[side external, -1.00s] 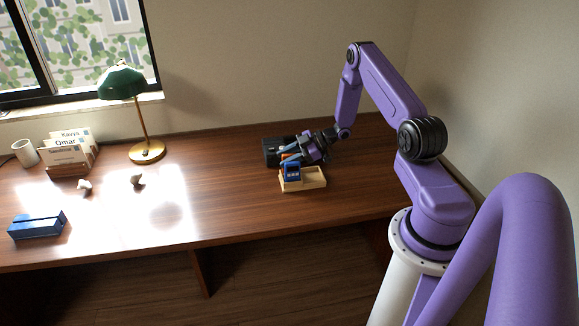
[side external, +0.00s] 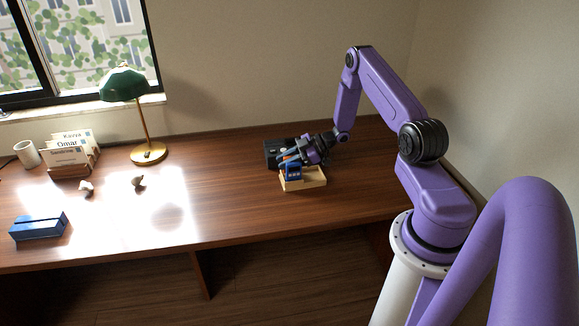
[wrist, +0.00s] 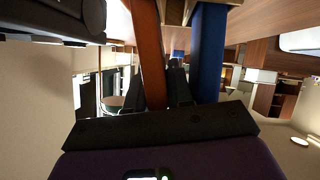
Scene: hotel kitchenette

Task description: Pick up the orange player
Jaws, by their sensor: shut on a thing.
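My gripper (side external: 296,158) is at the wooden tray (side external: 312,182) on the desk's right part, tilted down to the left. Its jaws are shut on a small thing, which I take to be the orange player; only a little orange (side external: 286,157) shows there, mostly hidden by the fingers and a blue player. The blue player (side external: 293,173) stands in the tray, just in front of the fingers. In the wrist view an orange strip (wrist: 148,50) and a blue strip (wrist: 208,50) run up from the dark palm bar, with tan wood (wrist: 175,12) between their upper ends.
A black box (side external: 273,151) sits close behind and left of the tray. A green lamp (side external: 124,84), a card holder (side external: 70,168), a white mug (side external: 27,153), two small objects and a blue block (side external: 38,226) are farther left. The desk's middle is clear.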

